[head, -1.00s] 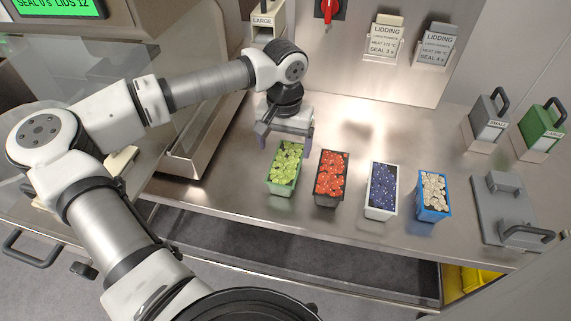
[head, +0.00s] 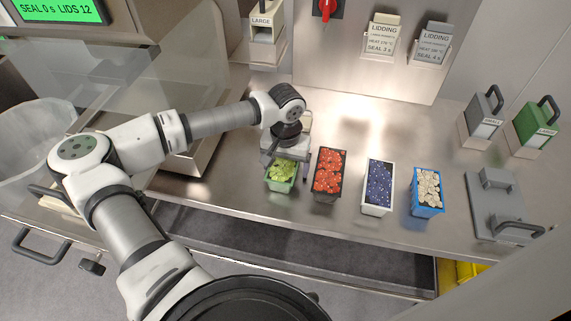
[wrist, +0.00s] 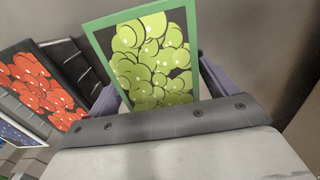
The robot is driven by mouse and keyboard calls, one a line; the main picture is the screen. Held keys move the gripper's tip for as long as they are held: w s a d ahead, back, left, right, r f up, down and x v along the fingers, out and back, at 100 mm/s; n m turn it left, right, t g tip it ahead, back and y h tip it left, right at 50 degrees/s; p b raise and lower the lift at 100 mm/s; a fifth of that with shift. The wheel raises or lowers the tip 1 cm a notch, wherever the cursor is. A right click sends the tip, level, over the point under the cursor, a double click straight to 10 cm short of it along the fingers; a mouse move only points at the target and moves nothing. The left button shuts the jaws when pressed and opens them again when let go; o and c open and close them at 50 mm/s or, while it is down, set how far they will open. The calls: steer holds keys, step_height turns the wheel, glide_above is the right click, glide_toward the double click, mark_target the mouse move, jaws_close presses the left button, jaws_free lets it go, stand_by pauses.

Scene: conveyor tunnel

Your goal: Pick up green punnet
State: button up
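The green punnet (head: 281,171), full of green grapes, stands on the steel counter at the left end of a row of punnets. In the wrist view the green punnet (wrist: 152,62) fills the upper middle, turned slightly relative to my gripper. My gripper (head: 286,157) is over its far part and hides that part in the head view. In the wrist view my gripper (wrist: 160,88) has one finger on each side of the punnet. The fingers look open, with small gaps at the punnet walls; contact is hard to judge.
A black punnet of red fruit (head: 328,172) stands close on the right, with a white punnet of blue berries (head: 377,186) and a blue punnet of pale pieces (head: 426,190) beyond. A grey plate with handles (head: 495,205) lies at the right. A machine stands at the left.

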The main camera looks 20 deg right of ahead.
steer(key=c, duration=1.1)
steer(key=shift+o, duration=0.2)
steer(key=shift+r, duration=0.1)
step_height(320, 180, up, 20)
steer(key=b, duration=0.3)
steer(key=o, duration=0.6)
steer(key=shift+c, duration=0.2)
steer(key=c, duration=0.8)
